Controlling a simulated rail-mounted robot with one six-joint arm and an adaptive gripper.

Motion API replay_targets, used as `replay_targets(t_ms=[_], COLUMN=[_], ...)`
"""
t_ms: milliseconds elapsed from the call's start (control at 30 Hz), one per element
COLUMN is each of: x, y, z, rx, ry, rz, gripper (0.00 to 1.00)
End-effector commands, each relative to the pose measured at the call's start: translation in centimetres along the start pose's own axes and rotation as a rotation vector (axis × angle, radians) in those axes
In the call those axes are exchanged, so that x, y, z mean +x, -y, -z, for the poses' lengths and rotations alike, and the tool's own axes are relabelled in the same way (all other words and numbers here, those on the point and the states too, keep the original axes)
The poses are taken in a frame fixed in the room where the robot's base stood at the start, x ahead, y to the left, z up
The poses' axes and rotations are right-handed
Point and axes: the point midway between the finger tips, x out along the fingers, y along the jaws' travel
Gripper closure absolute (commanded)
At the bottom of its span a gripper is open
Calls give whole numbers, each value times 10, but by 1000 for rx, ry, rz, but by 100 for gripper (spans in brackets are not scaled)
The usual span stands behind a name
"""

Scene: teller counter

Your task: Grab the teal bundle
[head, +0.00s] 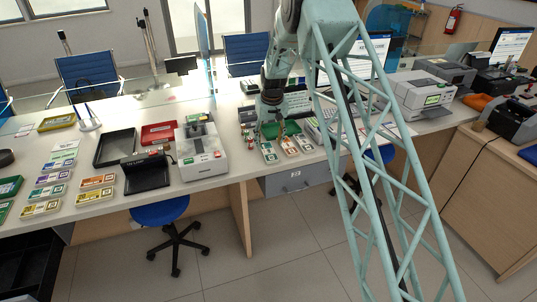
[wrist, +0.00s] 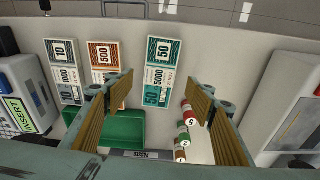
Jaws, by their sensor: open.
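The teal bundle (wrist: 161,70), marked 50, lies flat on the counter near its front edge. In the wrist view it lies between and beyond my fingertips, touching neither. In the head view it appears to be the leftmost bundle (head: 268,153) of a row of three. My gripper (wrist: 159,80) is open and empty above the counter. In the head view my gripper (head: 273,124) hangs over the green tray, and its fingertips are hard to make out.
An orange bundle (wrist: 104,60) and a dark grey-green bundle marked 10 (wrist: 64,72) lie beside it. A green tray (wrist: 122,130) and several chips (wrist: 185,122) are below my fingers. A white machine (head: 200,152) stands left; a keyed terminal (wrist: 22,95) stands on the other side.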

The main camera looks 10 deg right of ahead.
Motion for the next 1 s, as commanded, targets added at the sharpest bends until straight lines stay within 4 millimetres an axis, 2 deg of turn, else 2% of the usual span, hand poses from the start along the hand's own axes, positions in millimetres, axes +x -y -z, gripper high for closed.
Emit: replay_targets(t_ms=[533, 1000], x=[7, 49], y=[0, 0], z=[0, 4], rx=[0, 0], ry=[0, -1], rz=[0, 0], gripper=[50, 50])
